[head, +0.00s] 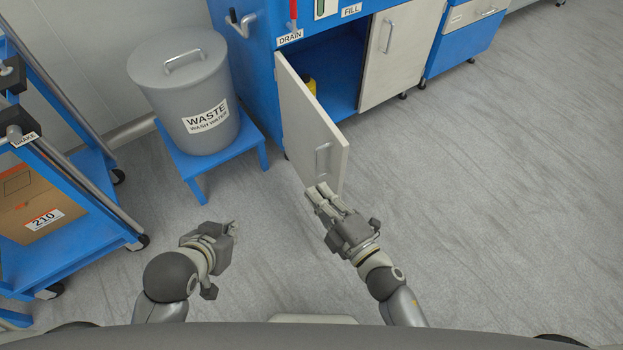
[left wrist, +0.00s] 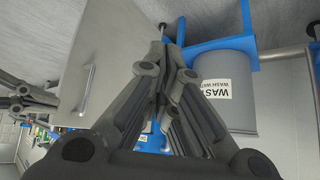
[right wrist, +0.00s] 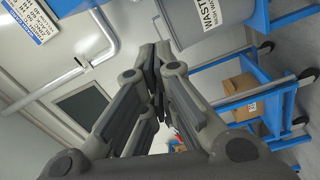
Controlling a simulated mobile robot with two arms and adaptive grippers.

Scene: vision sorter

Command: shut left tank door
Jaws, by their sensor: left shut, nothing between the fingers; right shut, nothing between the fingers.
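The left tank door (head: 312,130) is a pale grey panel with a bar handle (head: 322,160). It stands swung open from the blue cabinet (head: 262,75), showing the dark inside. The door also fills the left of the left wrist view (left wrist: 110,60). My right gripper (head: 318,190) is shut and empty at the door's lower free end, overlapping it in the head view; I cannot tell whether they touch. My left gripper (head: 232,228) is shut and empty over the floor, left of the door. The right wrist view does not clearly show the door.
The right cabinet door (head: 398,50) is closed. A yellow item (head: 310,86) sits inside the open compartment. A grey waste bin (head: 190,100) stands on a blue stool (head: 235,145) left of the door. A blue cart (head: 90,235) with a box is further left. Floor at right is clear.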

